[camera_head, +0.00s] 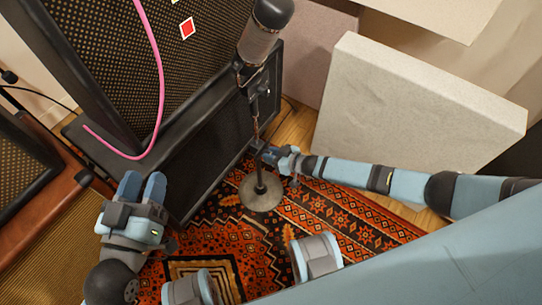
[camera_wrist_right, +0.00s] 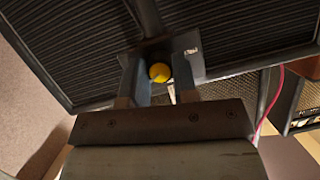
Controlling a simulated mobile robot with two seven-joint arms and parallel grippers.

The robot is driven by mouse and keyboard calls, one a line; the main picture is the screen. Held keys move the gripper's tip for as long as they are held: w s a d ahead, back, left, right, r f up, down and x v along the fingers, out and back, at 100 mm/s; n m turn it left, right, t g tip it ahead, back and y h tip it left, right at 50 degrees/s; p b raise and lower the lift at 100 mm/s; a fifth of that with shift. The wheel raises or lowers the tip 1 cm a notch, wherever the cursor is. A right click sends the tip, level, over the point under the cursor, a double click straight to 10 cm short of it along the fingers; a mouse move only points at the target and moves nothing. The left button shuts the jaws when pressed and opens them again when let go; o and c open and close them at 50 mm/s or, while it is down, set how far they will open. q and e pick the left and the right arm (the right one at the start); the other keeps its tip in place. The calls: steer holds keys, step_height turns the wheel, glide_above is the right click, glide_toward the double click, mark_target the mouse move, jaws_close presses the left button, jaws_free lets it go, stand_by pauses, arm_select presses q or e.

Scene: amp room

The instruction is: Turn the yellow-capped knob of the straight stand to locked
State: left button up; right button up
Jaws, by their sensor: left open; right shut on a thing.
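The straight stand (camera_head: 258,178) rises from a round base on the rug, with a large microphone (camera_head: 260,40) at its top. My right gripper (camera_head: 266,153) reaches in from the right and meets the stand's pole low down. In the right wrist view, the yellow-capped knob (camera_wrist_right: 159,72) sits between the fingers of this gripper (camera_wrist_right: 160,62), which is shut on it. The round yellow cap faces the camera; I cannot read a lock mark on it. In the head view the knob is hidden by the gripper. My left gripper (camera_head: 143,184) is open and empty, left of the stand.
A tall speaker cabinet (camera_head: 105,55) on a dark amplifier (camera_head: 215,140) stands close behind the stand. A pink cable (camera_head: 161,85) hangs over them. A pale panel (camera_head: 410,110) is at right. Patterned rug (camera_head: 330,225) lies around the base.

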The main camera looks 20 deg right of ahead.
arm_select(q)
steer(key=shift+d+h+b, duration=0.65)
steer(key=shift+h+b, duration=0.05)
steer(key=shift+b, duration=0.8)
arm_select(e)
steer(key=shift+w+d+m+g+y, duration=0.1)
steer(key=shift+m+g+y, duration=0.35)
steer(key=shift+m, duration=0.6)
steer(key=shift+m+g+y, duration=0.15)
steer(key=shift+m+y, duration=0.5)
steer(key=shift+m, duration=0.4)
arm_select(q)
steer(key=shift+r, duration=0.1)
arm_select(e)
steer(key=o, duration=0.9)
